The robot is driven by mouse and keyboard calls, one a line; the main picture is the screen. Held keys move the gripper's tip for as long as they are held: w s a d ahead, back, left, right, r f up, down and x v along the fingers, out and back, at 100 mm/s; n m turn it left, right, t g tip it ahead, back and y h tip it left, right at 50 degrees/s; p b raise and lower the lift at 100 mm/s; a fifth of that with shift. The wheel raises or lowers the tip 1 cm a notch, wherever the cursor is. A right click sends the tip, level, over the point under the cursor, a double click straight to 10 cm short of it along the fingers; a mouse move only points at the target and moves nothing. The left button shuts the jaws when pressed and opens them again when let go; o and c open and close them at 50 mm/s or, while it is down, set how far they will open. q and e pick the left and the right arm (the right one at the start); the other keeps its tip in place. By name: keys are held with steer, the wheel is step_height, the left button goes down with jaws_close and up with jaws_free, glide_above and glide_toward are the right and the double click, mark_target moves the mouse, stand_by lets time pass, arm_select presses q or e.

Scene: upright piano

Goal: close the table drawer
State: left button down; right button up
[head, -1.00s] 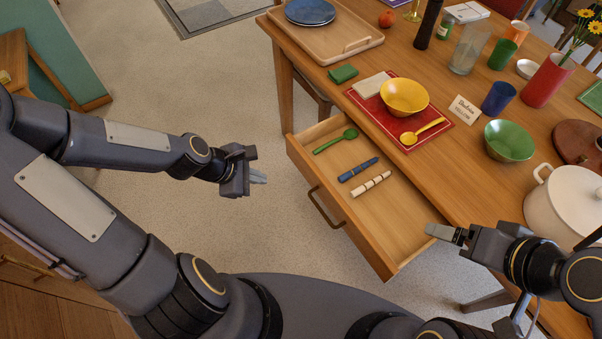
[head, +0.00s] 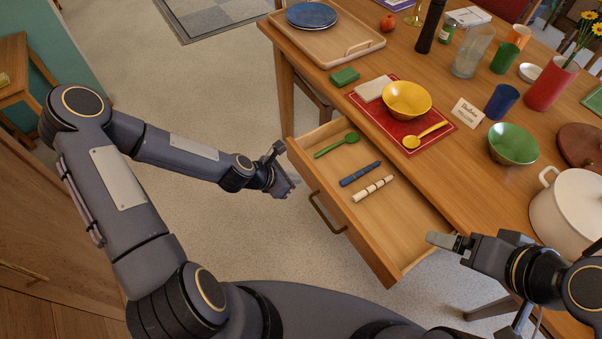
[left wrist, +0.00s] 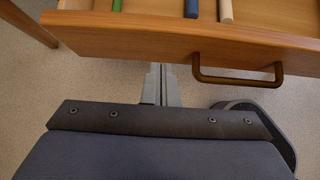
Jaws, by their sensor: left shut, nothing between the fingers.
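The table drawer (head: 414,215) is pulled open from the wooden table (head: 478,168). Its front with a dark bar handle (head: 327,213) faces me. In it lie a green spoon (head: 337,145), a blue stick-like item (head: 360,174) and a cream banded one (head: 373,188). My left gripper (head: 292,184) is shut and empty, just off the drawer front, left of the handle. In the left wrist view its fingers (left wrist: 160,84) point at the drawer front (left wrist: 150,38), the handle to their right; contact is unclear. My right gripper (head: 444,240) is near the drawer's right corner, its fingers seemingly together.
On the table are a tray (head: 352,51) with blue plates, a red mat (head: 437,146) with a yellow bowl, a green bowl (head: 513,143) and a white pot (head: 572,212). A small wooden table (head: 20,85) stands at left. The floor left of the drawer is clear.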

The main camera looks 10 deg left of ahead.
arm_select(q)
steer(key=shift+w+d+r, duration=0.1)
steer(key=shift+w+d, duration=0.8)
steer(key=shift+d, duration=0.05)
steer(key=w+d, duration=1.2)
steer(key=shift+w+d, duration=0.35)
